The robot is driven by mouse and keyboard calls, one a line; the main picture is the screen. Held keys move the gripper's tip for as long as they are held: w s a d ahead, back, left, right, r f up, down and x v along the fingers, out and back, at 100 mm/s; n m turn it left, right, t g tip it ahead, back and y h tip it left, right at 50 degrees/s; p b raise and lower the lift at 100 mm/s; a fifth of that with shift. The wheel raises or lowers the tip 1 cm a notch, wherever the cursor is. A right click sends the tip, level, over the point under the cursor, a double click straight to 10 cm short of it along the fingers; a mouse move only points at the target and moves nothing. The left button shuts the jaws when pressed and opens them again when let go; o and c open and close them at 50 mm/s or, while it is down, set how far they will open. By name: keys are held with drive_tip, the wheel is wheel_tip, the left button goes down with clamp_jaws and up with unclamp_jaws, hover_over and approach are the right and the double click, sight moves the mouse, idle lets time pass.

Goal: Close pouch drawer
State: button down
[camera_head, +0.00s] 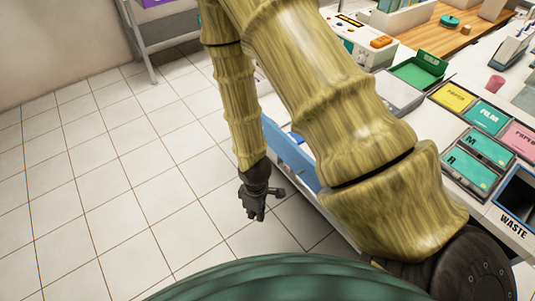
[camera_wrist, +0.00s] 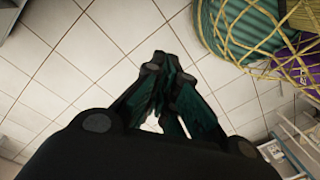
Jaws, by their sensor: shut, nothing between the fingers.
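A blue panel (camera_head: 290,155), perhaps the front of the pouch drawer, shows at the near side of the white dental unit. My arm covers much of it, so I cannot tell how far out it stands. My gripper (camera_head: 254,214) hangs over the tiled floor, just left of and below the blue panel, apart from it in the picture. In the wrist view my gripper (camera_wrist: 165,68) has its fingers together, with nothing between them and floor tiles beyond.
The unit's top holds labelled bins, including a yellow paper bin (camera_head: 453,97), a green film bin (camera_head: 487,117) and a waste opening (camera_head: 519,190). A green tray (camera_head: 420,68) and pink cup (camera_head: 496,84) stand behind. The tiled floor (camera_head: 100,190) at left is clear.

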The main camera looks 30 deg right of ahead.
drive_tip(key=w+d+r+n+t+h+b, duration=0.1)
drive_tip(key=w+d+r+n+h+b, duration=0.3)
drive_tip(key=w+r, duration=0.4)
drive_tip(key=w+d+r+n+h+b, duration=0.1)
drive_tip(key=w+d+r+n+b, duration=0.2)
drive_tip(key=w+r+n+b, duration=0.35)
drive_tip(key=w+d+f+p, duration=0.1)
drive_tip(key=w+d+f, duration=0.1)
drive_tip(key=d+f, duration=0.6)
drive_tip(key=shift+p, duration=0.35)
drive_tip(key=shift+d, duration=0.1)
